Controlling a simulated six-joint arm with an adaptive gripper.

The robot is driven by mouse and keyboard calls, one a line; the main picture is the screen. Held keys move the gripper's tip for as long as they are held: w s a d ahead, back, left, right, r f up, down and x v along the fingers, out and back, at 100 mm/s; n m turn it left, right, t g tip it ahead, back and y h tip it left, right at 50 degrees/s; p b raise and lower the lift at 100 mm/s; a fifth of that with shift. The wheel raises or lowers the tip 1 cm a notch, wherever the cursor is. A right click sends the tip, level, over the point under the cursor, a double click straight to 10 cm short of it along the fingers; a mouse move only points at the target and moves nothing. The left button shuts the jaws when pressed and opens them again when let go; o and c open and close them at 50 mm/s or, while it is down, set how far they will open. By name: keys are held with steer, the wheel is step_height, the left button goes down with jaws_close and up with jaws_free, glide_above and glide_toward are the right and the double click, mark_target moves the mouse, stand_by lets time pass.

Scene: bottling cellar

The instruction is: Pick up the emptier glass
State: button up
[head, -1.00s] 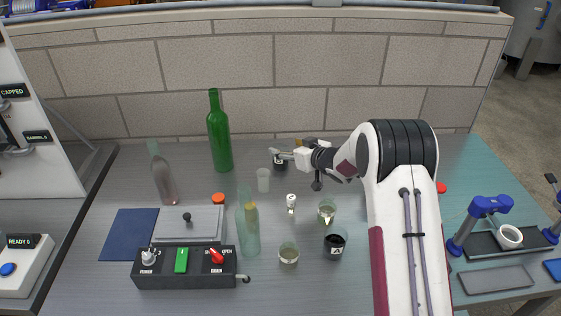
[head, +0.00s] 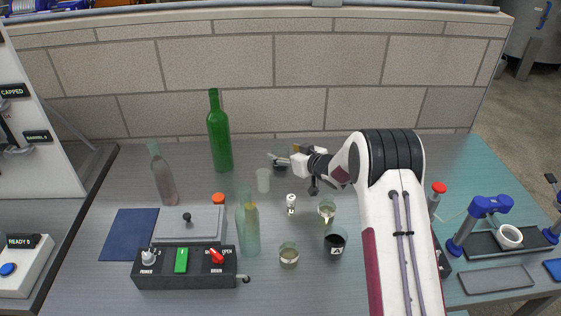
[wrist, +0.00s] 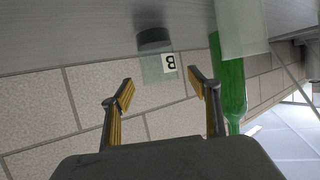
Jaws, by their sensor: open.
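The glass labelled B (wrist: 160,66) holds dark liquid only near its base and is clear above, in the wrist view, which shows the scene upside down. In the head view, glass B (head: 280,167) stands at the back, partly hidden by my gripper (head: 281,157). The glass labelled A (head: 335,243) stands at the front, right of centre, with dark liquid that looks to fill more of it. In the wrist view my gripper (wrist: 163,92) is open and empty, with glass B ahead, roughly in line with the gap between the fingers. I see no contact.
A frosted cup (head: 263,180) and a green bottle (head: 220,135) stand left of glass B. Glasses of pale liquid (head: 327,210) (head: 289,254), a small white-capped vial (head: 291,204) and a clear bottle (head: 248,228) stand nearer the front. A brick wall (head: 270,65) rises behind.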

mark_target(276, 148)
steer(key=shift+x, duration=1.75)
steer(key=c, duration=1.6)
steer(key=shift+c, duration=0.2)
steer(key=shift+r, duration=0.25)
step_height(276, 148, up, 9)
steer(key=shift+r, duration=0.2)
